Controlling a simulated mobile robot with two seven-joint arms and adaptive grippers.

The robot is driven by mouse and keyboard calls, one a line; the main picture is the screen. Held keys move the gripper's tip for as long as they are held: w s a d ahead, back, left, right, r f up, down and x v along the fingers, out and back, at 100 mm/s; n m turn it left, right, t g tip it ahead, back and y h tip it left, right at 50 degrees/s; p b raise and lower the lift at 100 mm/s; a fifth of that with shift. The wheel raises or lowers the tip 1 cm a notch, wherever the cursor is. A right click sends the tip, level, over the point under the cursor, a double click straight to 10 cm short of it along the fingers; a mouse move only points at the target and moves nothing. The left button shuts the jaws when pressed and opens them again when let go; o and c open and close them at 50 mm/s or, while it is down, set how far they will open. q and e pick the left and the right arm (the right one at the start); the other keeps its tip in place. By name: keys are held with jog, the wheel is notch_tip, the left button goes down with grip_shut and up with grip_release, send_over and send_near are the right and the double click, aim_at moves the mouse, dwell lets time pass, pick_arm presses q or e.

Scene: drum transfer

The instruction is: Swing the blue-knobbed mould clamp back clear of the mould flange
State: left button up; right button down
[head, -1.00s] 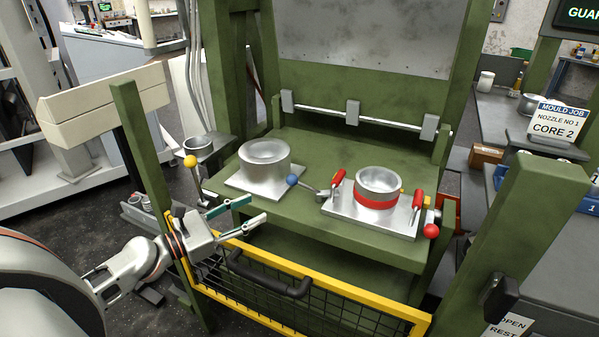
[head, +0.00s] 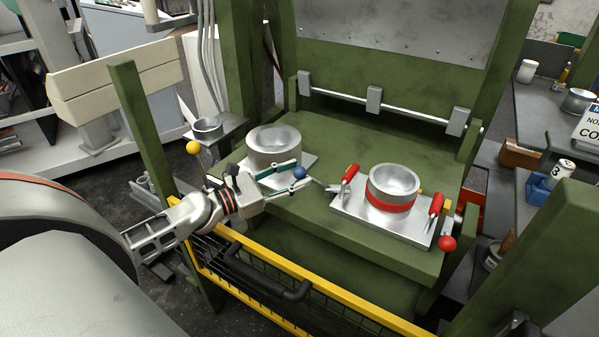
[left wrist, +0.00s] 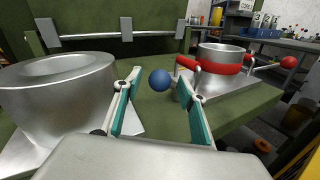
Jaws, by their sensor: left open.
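The blue knob (head: 299,172) is on the end of a short metal clamp arm (head: 318,182) that runs right toward the plate of the red-banded mould (head: 391,187). My left gripper (head: 292,176) reaches in over the yellow rail and is open, with its two green-padded fingers pointing right at the knob. In the left wrist view the knob (left wrist: 160,80) shows between the fingertips, seemingly just at or beyond them. I cannot tell whether either finger touches it. The clamp's far end is hard to see. My right gripper is not in view.
A plain metal mould (head: 273,146) on its plate stands close behind my left gripper. Red-handled clamps (head: 350,174) flank the banded mould, and a red ball knob (head: 447,243) is at its right. The yellow mesh guard (head: 300,265) with a black handle crosses in front.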

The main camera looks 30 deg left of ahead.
pick_arm(q)
jog(key=shift+x, duration=0.9)
grip_shut()
